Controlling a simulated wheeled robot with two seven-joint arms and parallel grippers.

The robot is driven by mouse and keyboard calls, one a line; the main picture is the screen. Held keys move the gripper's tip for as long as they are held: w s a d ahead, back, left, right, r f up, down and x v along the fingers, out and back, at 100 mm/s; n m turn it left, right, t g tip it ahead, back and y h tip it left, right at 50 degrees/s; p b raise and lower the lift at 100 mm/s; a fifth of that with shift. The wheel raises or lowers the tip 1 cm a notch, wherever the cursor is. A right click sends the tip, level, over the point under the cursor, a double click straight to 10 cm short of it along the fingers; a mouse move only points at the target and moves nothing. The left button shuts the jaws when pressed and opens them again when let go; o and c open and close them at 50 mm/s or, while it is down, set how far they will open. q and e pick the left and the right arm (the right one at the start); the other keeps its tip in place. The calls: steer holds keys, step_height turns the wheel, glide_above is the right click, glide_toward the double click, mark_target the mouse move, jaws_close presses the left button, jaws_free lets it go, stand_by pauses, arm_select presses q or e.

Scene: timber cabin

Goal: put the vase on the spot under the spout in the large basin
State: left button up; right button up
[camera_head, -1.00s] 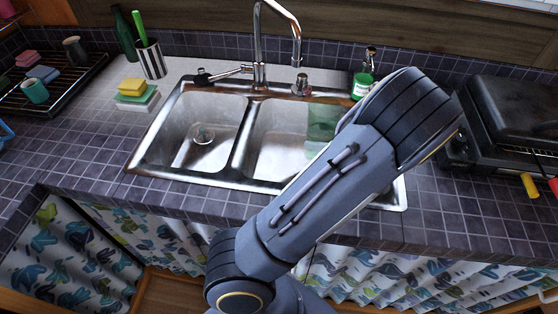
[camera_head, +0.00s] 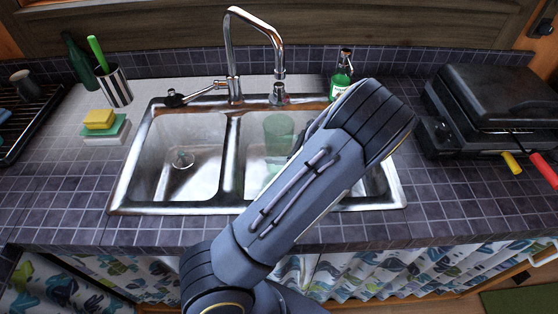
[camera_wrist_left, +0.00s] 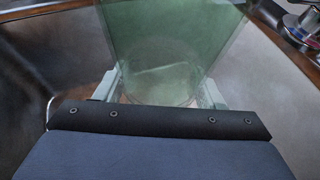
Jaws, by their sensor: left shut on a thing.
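The vase (camera_head: 279,130) is a green see-through vessel, seen over the right-hand basin (camera_head: 253,158) of the steel sink, below the spout tip (camera_head: 279,74). My arm covers part of this basin. I cannot tell whether the vase touches the basin floor. In the left wrist view, my left gripper (camera_wrist_left: 162,92) is shut on the vase (camera_wrist_left: 165,45), with one finger on each side of its narrower near part. In the head view the left gripper is hidden behind my arm. My right gripper is not in view.
A left basin (camera_head: 180,158) with a drain lies beyond the divider. A tap lever (camera_head: 195,92) and green soap bottle (camera_head: 341,78) stand behind the sink. Sponges (camera_head: 100,120) and a striped cup (camera_head: 114,87) are left, a black grill (camera_head: 495,105) right.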

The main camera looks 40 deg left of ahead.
arm_select(q)
steer(key=shift+f, duration=2.05)
steer(key=o, duration=1.4)
steer(key=shift+f, duration=0.15)
steer(key=shift+d+r, duration=0.1)
steer(key=shift+r, duration=0.1)
steer(key=b+v, duration=0.1)
steer(key=v, duration=1)
steer(key=shift+d, duration=0.4)
steer(key=shift+a+r, duration=0.1)
